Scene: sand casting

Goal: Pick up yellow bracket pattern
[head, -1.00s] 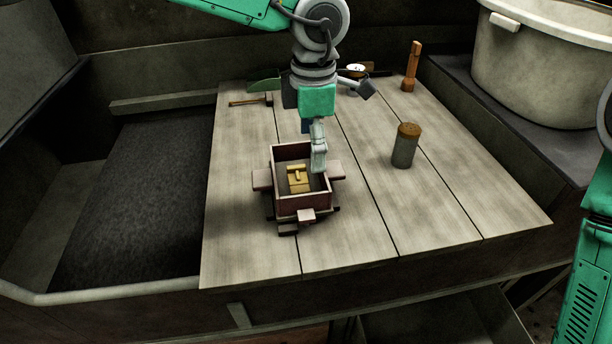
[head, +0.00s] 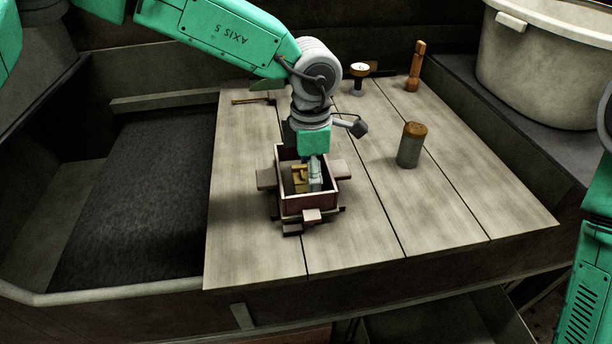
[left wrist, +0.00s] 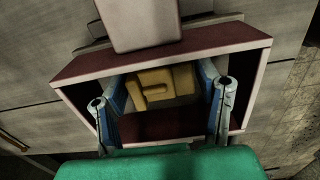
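The yellow bracket pattern (head: 299,178) lies inside the open reddish box (head: 305,204) on the wooden table. My left gripper (head: 314,176) reaches down into the box, at the pattern's right side in the head view. In the left wrist view the two fingers (left wrist: 163,105) are spread apart. The yellow bracket pattern (left wrist: 158,86) shows between and beyond them, and the box walls (left wrist: 185,50) surround it. I cannot tell whether a finger touches it. My right gripper is out of view; only part of my right arm shows at the right edge.
A cylinder with a brown top (head: 411,146) stands right of the box. A hammer (head: 252,101), a small round-topped tool (head: 359,76) and an orange-brown tool (head: 415,66) are at the table's back. A dark sand bed (head: 140,200) lies left. A large pale tub (head: 545,65) stands back right.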

